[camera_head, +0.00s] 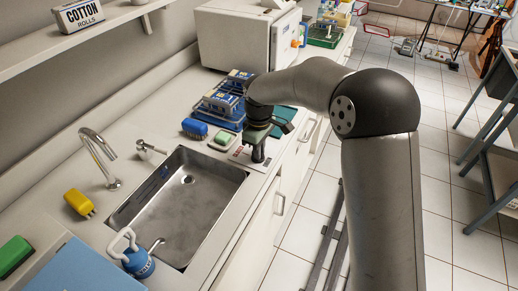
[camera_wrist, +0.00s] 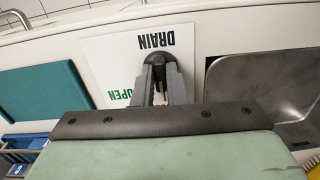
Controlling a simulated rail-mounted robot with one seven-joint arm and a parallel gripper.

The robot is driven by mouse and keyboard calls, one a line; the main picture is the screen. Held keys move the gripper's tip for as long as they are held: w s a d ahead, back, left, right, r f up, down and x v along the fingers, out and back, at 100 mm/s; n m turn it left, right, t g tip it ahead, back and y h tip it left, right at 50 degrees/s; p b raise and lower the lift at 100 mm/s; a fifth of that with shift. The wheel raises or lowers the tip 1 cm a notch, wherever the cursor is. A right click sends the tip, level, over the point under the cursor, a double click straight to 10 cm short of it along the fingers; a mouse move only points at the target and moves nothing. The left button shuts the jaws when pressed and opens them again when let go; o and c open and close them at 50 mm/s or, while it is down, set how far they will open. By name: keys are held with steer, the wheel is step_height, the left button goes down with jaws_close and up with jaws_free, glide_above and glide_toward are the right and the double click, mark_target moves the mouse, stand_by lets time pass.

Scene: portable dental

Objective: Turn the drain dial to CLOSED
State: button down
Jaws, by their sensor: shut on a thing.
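The drain dial (camera_wrist: 161,58) is a black knob on a white label plate (camera_wrist: 103,48) in the wrist view. The plate reads DRAIN and a green OPEN, upside down in this view. The word CLOSED is not readable. My gripper (camera_wrist: 160,88) is shut on the dial, its grey fingers on either side of it. The lower plate and part of the dial are hidden behind the gripper body. In the head view my gripper (camera_head: 258,152) points down at the plate (camera_head: 240,156) beside the sink's far right corner; the dial is hidden there.
The steel sink (camera_head: 180,215) lies next to the plate. A blue rack (camera_head: 220,107), a blue brush (camera_head: 194,128) and a green-and-white sponge (camera_head: 222,139) sit close behind. A teal mat (camera_head: 284,114) lies behind my gripper. The counter edge is just to its right.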

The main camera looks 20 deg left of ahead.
steer(key=shift+n, duration=0.4)
steer(key=c, duration=1.5)
jaws_free()
steer(key=shift+o, duration=0.2)
steer(key=shift+r, duration=0.15)
step_height(320, 180, up, 17)
steer(key=shift+b, duration=0.3)
steer(key=shift+r, duration=0.1)
